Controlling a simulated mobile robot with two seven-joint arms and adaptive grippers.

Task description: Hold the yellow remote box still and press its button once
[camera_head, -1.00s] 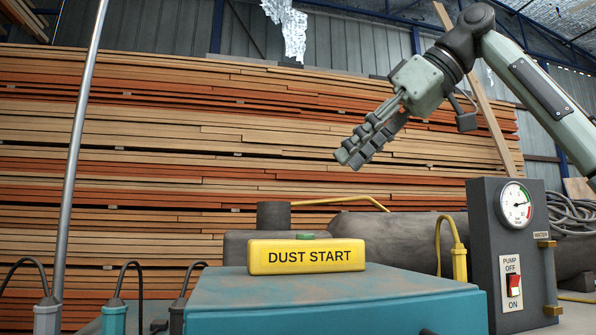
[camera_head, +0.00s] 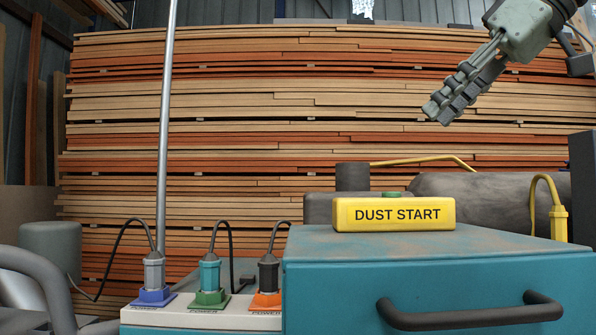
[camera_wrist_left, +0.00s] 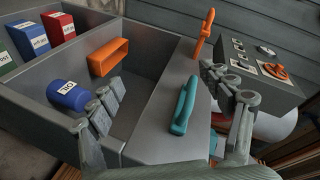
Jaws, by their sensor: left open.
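The yellow remote box (camera_head: 394,214), labelled DUST START, lies on the worn top of a teal cabinet (camera_head: 440,279) in the head view. A green button (camera_head: 392,194) shows at its top edge. My right gripper (camera_head: 440,112) hangs in the air above and right of the box, touching nothing; its fingers lie close together from this angle, so I cannot tell if it is open. My left gripper (camera_wrist_left: 168,108) shows only in the left wrist view, fingers wide apart and empty over a grey divided bin. The box is not in that view.
Grey, teal and dark plugs (camera_head: 210,272) with cables stand left of the cabinet, near a metal pole (camera_head: 164,130). A dark handle (camera_head: 470,312) sticks out in front. The bin holds an orange block (camera_wrist_left: 109,57) and a blue cylinder (camera_wrist_left: 70,95). Stacked boards fill the back.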

